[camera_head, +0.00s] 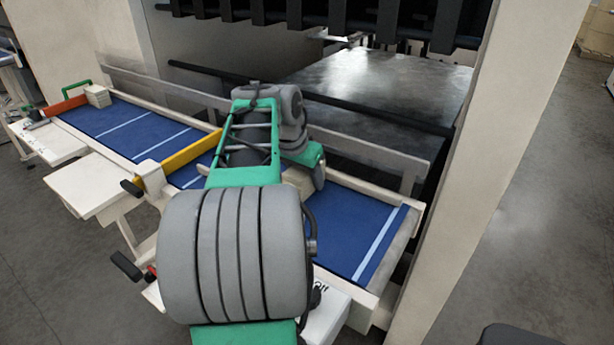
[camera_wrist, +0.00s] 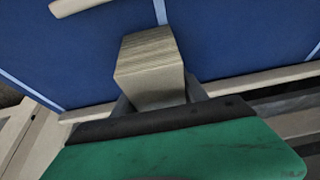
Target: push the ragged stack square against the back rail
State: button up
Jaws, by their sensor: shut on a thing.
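In the wrist view my gripper (camera_wrist: 160,98) has its grey fingers on either side of a pale grey-brown block-like piece (camera_wrist: 148,82) and is shut on it. Its top face shows fine parallel lines. I cannot tell whether this is the ragged stack or a separate block. It is over or on the blue table surface (camera_wrist: 235,35). In the head view my arm hides most of the gripper, and a bit of a pale piece (camera_head: 298,180) shows beside it. The back rail (camera_head: 365,153) is a long grey bar along the far side of the table.
The blue table (camera_head: 345,225) has pale stripes and a cream frame. A yellow bar (camera_head: 190,152) crosses it left of my arm, and an orange bar (camera_head: 64,107) lies at its left end. A large machine with a black bar (camera_head: 375,112) stands behind. A cream post (camera_head: 480,170) rises at right.

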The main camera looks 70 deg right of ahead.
jog(key=o, duration=1.5)
jog(key=shift+c, duration=0.2)
